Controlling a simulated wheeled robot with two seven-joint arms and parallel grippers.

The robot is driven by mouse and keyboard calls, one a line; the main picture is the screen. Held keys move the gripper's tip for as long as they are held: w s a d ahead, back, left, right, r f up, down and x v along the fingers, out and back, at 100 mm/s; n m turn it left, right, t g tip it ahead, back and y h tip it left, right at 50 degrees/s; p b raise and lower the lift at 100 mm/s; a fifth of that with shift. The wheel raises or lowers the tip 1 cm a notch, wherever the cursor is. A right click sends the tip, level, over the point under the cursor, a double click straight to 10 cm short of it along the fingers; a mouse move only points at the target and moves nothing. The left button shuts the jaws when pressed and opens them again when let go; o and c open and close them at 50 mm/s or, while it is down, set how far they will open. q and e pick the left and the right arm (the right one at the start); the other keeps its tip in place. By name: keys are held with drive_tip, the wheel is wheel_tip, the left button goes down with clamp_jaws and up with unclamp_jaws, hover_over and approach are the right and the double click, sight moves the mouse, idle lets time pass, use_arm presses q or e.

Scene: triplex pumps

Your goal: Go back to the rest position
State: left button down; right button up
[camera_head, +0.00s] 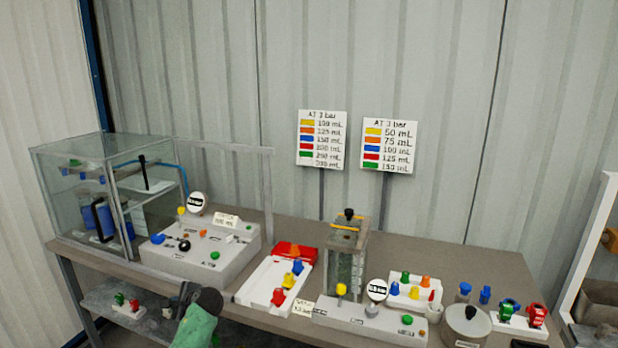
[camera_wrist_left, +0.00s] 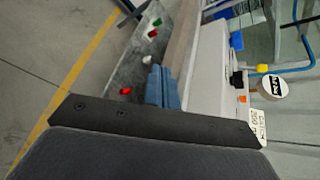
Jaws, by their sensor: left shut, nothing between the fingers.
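My left gripper (camera_head: 178,302) is at the lower left of the head view, in front of the bench's front edge. Its green and black wrist partly hides it. In the left wrist view its blue-grey fingers (camera_wrist_left: 161,88) are together, with nothing seen between them. It is apart from the things on the bench (camera_head: 455,255). My right gripper is not in view.
A glass cabinet (camera_head: 85,160) stands at the bench's left end, next to a grey control box (camera_head: 205,252). A white tray (camera_head: 266,283) holds coloured parts. A lower shelf (camera_head: 105,296) carries red and green parts. A white frame (camera_head: 590,245) stands at right.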

use_arm(q)
drive_tip(key=s+d+f+n+h, duration=0.2)
drive_tip(key=s+d+f, duration=0.2)
drive_tip(key=s, duration=0.4)
drive_tip(key=s+d+f+n+g+h, duration=0.1)
drive_tip(key=s+d+f+n+h, duration=0.2)
drive_tip(key=s, duration=0.5)
drive_tip(key=s+d+f+n+h, duration=0.1)
drive_tip(key=s+d+f, duration=0.4)
drive_tip(key=s, duration=0.4)
drive_tip(key=s+d+r+n+g+h, duration=0.15)
drive_tip(key=s+d+n, duration=0.25)
drive_tip(key=s, duration=0.9)
drive_tip(key=s+d+r+n+g+h, duration=0.1)
drive_tip(key=s+d+n+h, duration=0.25)
drive_tip(key=s, duration=1.05)
drive_tip(key=s+d+f+x, duration=0.1)
drive_tip(key=s+x, duration=0.1)
drive_tip(key=x, duration=0.9)
drive_tip(key=s+x, duration=0.2)
drive_tip(key=x, duration=1)
drive_tip(key=s+f+g, duration=0.1)
drive_tip(key=s+f, duration=0.3)
drive_tip(key=f, duration=0.7)
drive_tip(key=s+d+f, duration=0.1)
drive_tip(key=s+f, duration=0.2)
drive_tip(key=f, duration=0.8)
drive_tip(key=shift+s+d+g, duration=0.15)
drive_tip(key=shift+s+g, duration=0.2)
